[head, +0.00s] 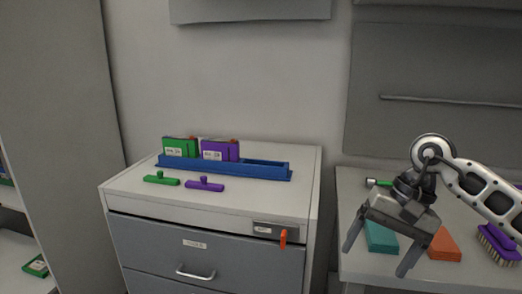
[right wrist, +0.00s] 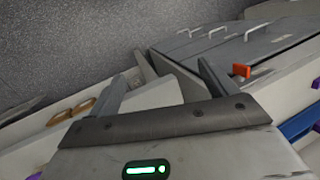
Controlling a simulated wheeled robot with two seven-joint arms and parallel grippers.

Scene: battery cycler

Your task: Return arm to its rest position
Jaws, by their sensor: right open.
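My right gripper (head: 378,246) is raised in front of the right-hand table in the head view, with its two fingers spread and nothing between them. Its fingers also show in the right wrist view (right wrist: 160,82), apart and empty. My right arm comes in from the right edge. My left gripper is in neither view. On the grey cabinet (head: 125,191), a blue rack (head: 265,173) holds a green battery module (head: 180,147) and a purple one (head: 220,150) at its left part. The rack's right part looks empty.
A green handled piece (head: 161,180) and a purple one (head: 205,185) lie before the rack. An orange lever (head: 283,238) sticks out from the cabinet front. On the right table (head: 357,185) are a teal block (head: 380,238), an orange block (head: 444,246) and a purple brush (head: 498,243).

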